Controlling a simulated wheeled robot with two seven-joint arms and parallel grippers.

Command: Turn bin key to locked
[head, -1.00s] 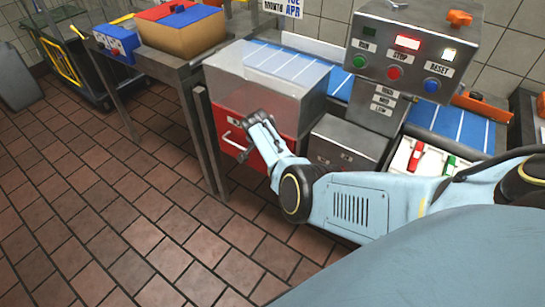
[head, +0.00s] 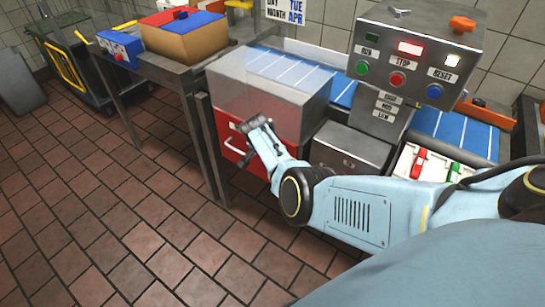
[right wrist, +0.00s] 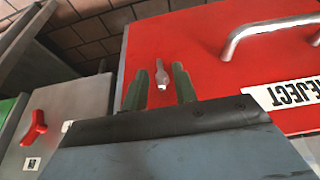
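The red bin (head: 229,133) with a silver handle sits under a clear-topped metal housing in the head view. In the right wrist view the red bin front (right wrist: 215,80) carries a "REJECT" label. A small silver key (right wrist: 161,75) stands on the red face near its edge. My right gripper (head: 256,122) is at the bin front. In the right wrist view its fingers (right wrist: 159,88) are apart, one on each side of the key, with gaps visible. The key is hidden in the head view. My left gripper is not in view.
A control box (head: 418,48) with several buttons stands above the blue conveyor (head: 455,131). A grey metal box (head: 350,148) is right of the red bin. In the right wrist view a red knob (right wrist: 34,127) sits on a grey panel.

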